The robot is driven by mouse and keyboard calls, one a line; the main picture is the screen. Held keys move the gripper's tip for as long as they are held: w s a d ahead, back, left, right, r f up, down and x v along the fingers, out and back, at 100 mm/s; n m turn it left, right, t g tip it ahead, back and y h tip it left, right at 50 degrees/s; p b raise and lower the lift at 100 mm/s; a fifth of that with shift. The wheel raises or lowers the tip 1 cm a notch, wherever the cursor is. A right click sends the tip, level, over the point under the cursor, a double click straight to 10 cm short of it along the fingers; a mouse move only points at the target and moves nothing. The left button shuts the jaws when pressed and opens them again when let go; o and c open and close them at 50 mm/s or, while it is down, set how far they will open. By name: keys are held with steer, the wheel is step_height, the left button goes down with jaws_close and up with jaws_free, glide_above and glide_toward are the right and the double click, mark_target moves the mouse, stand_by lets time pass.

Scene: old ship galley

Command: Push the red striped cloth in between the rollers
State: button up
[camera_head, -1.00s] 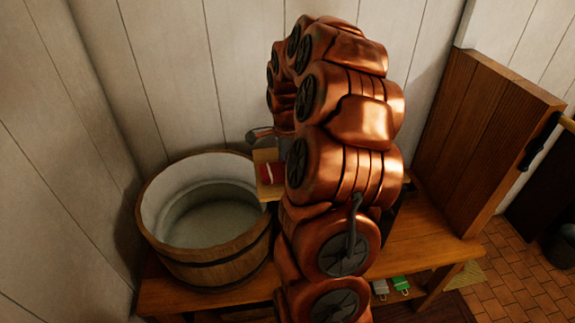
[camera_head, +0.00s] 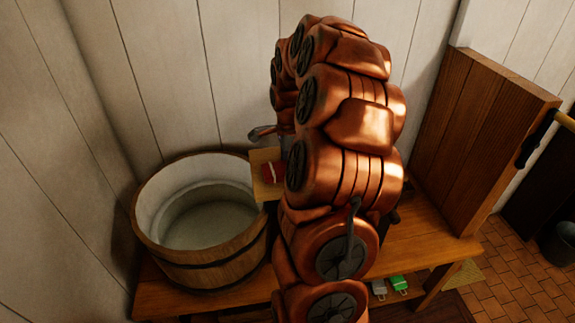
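The red striped cloth (camera_head: 272,173) shows as a small red patch with a pale stripe. It lies on a light wooden board (camera_head: 260,187) at the right rim of the tub. My copper-coloured arm covers the cloth's right side and whatever is to the right of it. The rollers are hidden behind the arm. A dark grey curved piece (camera_head: 262,132) sticks out to the left above the board; I cannot tell what it belongs to. My gripper is hidden behind my arm, so its contact with the cloth cannot be seen.
A round wooden tub (camera_head: 225,271) with a pale inside stands left on the wooden bench (camera_head: 428,250). A tall wooden panel (camera_head: 481,140) rises at the bench's right end. Green (camera_head: 398,283) and grey (camera_head: 379,290) items lie below. White plank walls close off the back.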

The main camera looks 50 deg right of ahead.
steer(key=shift+s+d, duration=0.35)
steer(key=shift+d, duration=0.1)
steer(key=shift+s+d+b, duration=0.15)
steer(key=shift+d+b, duration=0.05)
steer(key=shift+b, duration=0.2)
steer(key=o, duration=1.6)
steer(key=shift+r, duration=0.1)
step_height(320, 180, up, 12)
steer(key=shift+f, duration=0.1)
